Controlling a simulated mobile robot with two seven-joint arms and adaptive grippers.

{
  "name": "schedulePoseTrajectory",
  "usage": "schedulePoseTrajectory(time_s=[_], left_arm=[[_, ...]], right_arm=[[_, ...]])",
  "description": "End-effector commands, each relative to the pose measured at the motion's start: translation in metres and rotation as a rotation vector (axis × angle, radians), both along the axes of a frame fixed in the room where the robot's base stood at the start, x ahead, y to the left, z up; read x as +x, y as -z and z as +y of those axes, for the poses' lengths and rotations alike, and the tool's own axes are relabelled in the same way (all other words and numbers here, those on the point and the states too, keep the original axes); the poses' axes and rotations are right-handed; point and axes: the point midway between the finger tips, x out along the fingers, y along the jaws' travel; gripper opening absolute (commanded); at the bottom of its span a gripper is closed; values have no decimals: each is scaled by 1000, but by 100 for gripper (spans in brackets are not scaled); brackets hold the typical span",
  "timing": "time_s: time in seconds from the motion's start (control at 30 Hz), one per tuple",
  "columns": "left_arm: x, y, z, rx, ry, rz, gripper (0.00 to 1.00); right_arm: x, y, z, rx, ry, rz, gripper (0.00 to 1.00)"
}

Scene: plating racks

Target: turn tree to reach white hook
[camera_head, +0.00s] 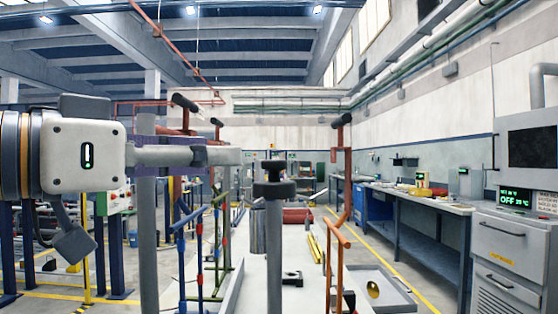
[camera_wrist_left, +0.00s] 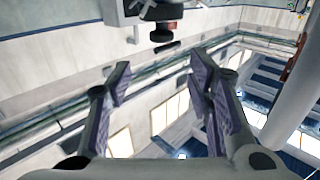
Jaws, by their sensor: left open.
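My left gripper (camera_head: 222,157) reaches in from the left in the head view, level with the upper posts. In the left wrist view its two purple-padded fingers (camera_wrist_left: 160,82) stand apart with nothing between them. A grey post with a black knob (camera_head: 274,180) stands just right of the fingertips, upright and apart from them in the picture. A dark round knob (camera_wrist_left: 166,32) shows beyond the fingers in the wrist view. Coloured upright racks with blue, red and green bars (camera_head: 198,240) stand below the gripper. I cannot make out which is the tree, nor a white hook. My right gripper is out of view.
An orange-red post (camera_head: 341,180) with a black handle stands right of the grey post. A shallow tray (camera_head: 400,302) holds a gold disc (camera_head: 373,289). Yellow bars (camera_head: 315,248) lie nearby. A workbench (camera_head: 420,205) and grey cabinet (camera_head: 510,245) line the right side.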

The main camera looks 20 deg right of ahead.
Motion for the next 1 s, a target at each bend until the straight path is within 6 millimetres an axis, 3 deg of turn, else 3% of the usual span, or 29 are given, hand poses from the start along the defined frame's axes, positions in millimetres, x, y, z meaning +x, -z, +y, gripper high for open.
schedulePoseTrajectory(time_s=[0.4,0.57,0.83,1.0], left_arm=[[48,5,-85,3,1,10,47],[56,5,-99,2,1,9,47],[57,4,-101,1,0,9,47],[57,4,-101,1,0,9,8]], right_arm=[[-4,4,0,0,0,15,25],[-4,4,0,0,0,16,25],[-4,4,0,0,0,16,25],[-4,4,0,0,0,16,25]])
